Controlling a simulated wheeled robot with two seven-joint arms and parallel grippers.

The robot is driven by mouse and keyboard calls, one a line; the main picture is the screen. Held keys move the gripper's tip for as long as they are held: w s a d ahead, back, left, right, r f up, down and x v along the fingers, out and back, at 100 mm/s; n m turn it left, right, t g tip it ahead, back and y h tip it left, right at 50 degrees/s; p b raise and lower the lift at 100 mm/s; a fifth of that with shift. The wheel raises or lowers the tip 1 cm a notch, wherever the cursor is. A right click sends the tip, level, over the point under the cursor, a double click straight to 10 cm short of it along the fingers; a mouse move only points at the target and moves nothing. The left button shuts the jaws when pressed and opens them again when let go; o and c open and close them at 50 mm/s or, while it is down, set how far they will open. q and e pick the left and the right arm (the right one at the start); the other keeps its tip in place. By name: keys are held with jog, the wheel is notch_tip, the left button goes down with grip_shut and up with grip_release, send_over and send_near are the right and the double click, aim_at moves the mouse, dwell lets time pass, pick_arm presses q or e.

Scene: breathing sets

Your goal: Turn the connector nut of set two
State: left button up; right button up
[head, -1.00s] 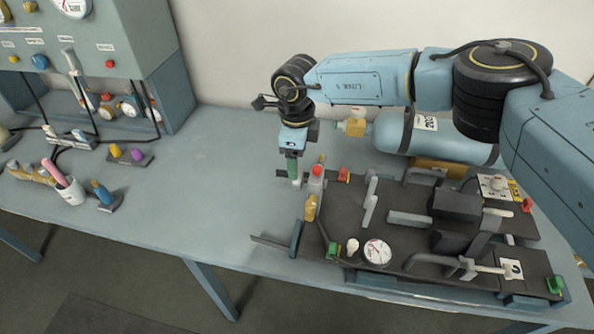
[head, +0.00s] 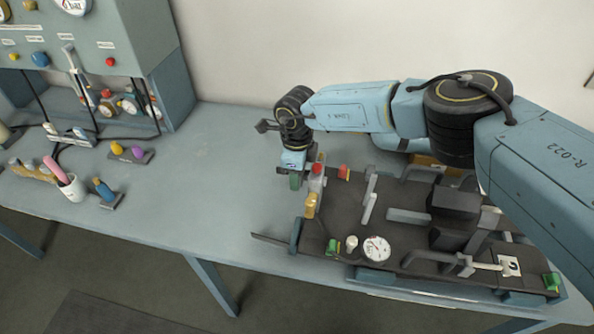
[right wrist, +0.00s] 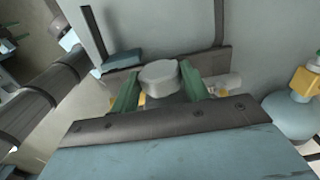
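My right gripper (head: 295,183) points down at the left rear edge of the dark equipment board (head: 335,205). In the right wrist view its two green fingers (right wrist: 160,88) are apart, one on each side of a pale grey, rounded, lobed nut (right wrist: 158,74). I cannot tell whether the fingers touch it. In the head view the gripper hides this nut. A red-topped grey fitting (head: 317,172) and a brass-coloured piece (head: 311,204) stand just right of the gripper. I cannot read which set this is. My left gripper is not in view.
The board carries a round gauge (head: 377,248), grey handles and a dark block (head: 453,203). A white cup (head: 73,188) and a panel cabinet (head: 110,50) are at left. The middle of the table is clear.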

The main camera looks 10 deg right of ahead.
jog(key=shift+c, duration=1.3)
jog(key=shift+s+a+r+t+h+p, duration=0.15)
jog(key=shift+t+h+p, duration=0.15)
jog(key=shift+t+p, duration=0.65)
jog(key=shift+s+t+p, duration=0.1)
jog(key=shift+t+p, duration=0.25)
jog(key=shift+t, duration=0.2)
jog(key=shift+s+f+t+h+b, duration=0.15)
jog(key=shift+t+h+b, duration=0.1)
jog(key=shift+t, duration=0.25)
jog(key=shift+f+t+h+b, duration=0.15)
jog(key=shift+t+h, duration=0.1)
jog(key=shift+t, duration=0.25)
jog(key=shift+t+h+b, duration=0.3)
jog(key=shift+t+b, duration=0.45)
jog(key=shift+t, duration=0.05)
jog(key=o, duration=1)
jog(key=shift+s, duration=0.1)
